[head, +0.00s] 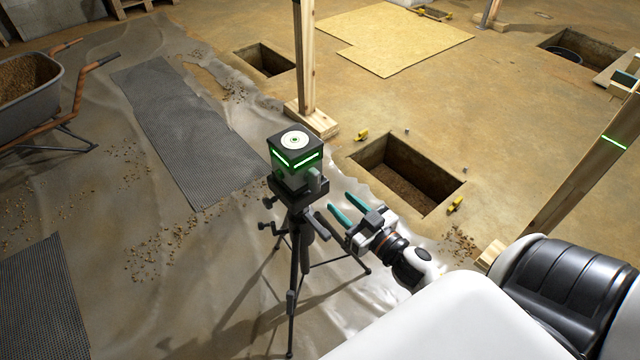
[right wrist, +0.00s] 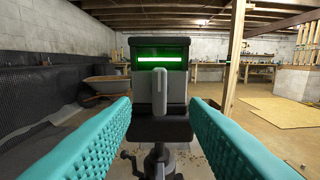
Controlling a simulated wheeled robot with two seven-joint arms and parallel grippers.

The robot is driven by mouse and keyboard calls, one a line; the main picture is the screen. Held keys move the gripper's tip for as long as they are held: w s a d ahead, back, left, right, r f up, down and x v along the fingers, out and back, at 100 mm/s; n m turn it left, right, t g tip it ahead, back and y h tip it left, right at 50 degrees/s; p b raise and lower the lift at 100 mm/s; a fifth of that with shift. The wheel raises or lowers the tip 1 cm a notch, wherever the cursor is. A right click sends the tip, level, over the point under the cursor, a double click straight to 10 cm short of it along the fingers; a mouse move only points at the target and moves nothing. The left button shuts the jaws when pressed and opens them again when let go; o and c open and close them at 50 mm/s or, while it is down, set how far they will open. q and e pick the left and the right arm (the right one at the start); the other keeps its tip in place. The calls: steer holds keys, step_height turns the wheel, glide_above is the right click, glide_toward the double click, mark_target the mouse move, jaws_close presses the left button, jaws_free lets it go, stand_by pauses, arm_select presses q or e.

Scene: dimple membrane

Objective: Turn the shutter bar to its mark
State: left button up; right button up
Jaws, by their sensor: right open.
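A dark box-shaped laser level (head: 296,160) with glowing green slits stands on a black tripod (head: 300,235). A small grey shutter bar (head: 313,180) is on its face towards my right gripper. In the right wrist view the shutter bar (right wrist: 161,86) hangs about upright below the green slit (right wrist: 160,57). I cannot make out its mark. My right gripper (head: 339,204) is open and empty, its teal fingers pointing at the device. In the right wrist view the fingers (right wrist: 160,108) lie left and right of the bar, apart from it. My left gripper is out of view.
A rectangular pit (head: 410,175) with yellow blocks beside it lies behind my right gripper. A wooden post (head: 305,60) rises behind the device. A wheelbarrow (head: 25,100) stands at the left. Plastic sheeting with scattered gravel surrounds the tripod's legs.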

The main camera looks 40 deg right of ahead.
mark_target(318, 183)
steer(key=w, duration=0.9)
steer(key=shift+w+a, duration=0.1)
steer(key=shift+a, duration=0.3)
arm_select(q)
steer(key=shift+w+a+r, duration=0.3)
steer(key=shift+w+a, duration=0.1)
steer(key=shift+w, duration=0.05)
arm_select(e)
jaws_close()
